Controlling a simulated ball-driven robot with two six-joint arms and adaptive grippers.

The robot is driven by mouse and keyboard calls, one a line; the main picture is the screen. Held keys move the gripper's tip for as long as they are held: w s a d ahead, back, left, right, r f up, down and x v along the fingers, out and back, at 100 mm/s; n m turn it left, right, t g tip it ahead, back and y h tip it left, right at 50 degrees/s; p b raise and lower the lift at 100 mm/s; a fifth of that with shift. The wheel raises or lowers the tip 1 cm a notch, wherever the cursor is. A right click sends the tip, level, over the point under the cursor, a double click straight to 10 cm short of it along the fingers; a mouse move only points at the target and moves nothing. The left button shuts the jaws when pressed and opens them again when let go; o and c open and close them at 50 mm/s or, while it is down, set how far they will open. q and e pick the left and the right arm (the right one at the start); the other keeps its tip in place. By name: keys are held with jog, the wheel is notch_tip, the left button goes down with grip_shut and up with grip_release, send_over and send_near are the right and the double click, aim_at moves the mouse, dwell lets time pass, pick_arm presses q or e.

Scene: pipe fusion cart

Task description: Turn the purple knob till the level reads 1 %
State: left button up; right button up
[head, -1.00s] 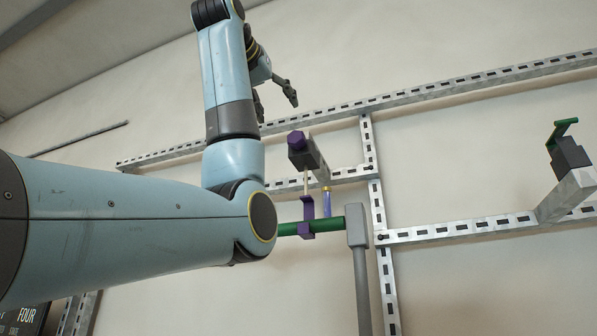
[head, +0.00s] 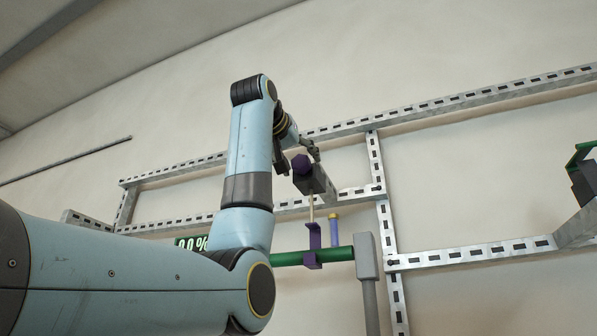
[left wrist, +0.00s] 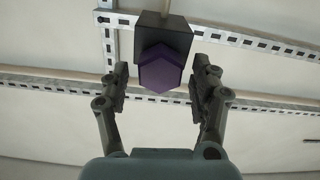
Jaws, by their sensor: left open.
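The purple knob (head: 301,165) is a six-sided cap on the front of a dark grey box (head: 318,182) on the metal rails. In the left wrist view the knob (left wrist: 160,70) lies between the fingertips of my left gripper (left wrist: 161,66), with a gap on each side. In the head view my left gripper (head: 298,158) is open, with a finger on either side of the knob. A display (head: 190,243) with green edges shows zeros and a percent sign; my left arm partly hides it, so I cannot read it fully. My right gripper is out of view.
Below the knob a purple bracket (head: 313,247) sits on a green horizontal pipe (head: 290,258). A blue cylinder with a yellow top (head: 334,230) stands beside it. A grey post (head: 367,265) is to the right. A dark box with a green handle (head: 582,170) is at the far right.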

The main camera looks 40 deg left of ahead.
pick_arm(q)
jog(key=c, duration=1.2)
jog(key=shift+o, duration=0.2)
jog(key=shift+n, duration=0.3)
jog(key=n+b, duration=0.2)
jog(key=n, duration=0.1)
jog(key=shift+s+a+f, duration=0.1)
jog(key=n+b, duration=0.3)
jog(key=n, duration=0.2)
jog(key=shift+a+n, duration=0.1)
jog(key=shift+n, duration=0.3)
jog(key=n+b, duration=0.2)
jog(key=n, duration=0.3)
jog(key=shift+f, duration=0.2)
jog(key=shift+f+n+b, duration=0.1)
jog(key=shift+n+b, duration=0.7)
jog(key=shift+n, duration=1.7)
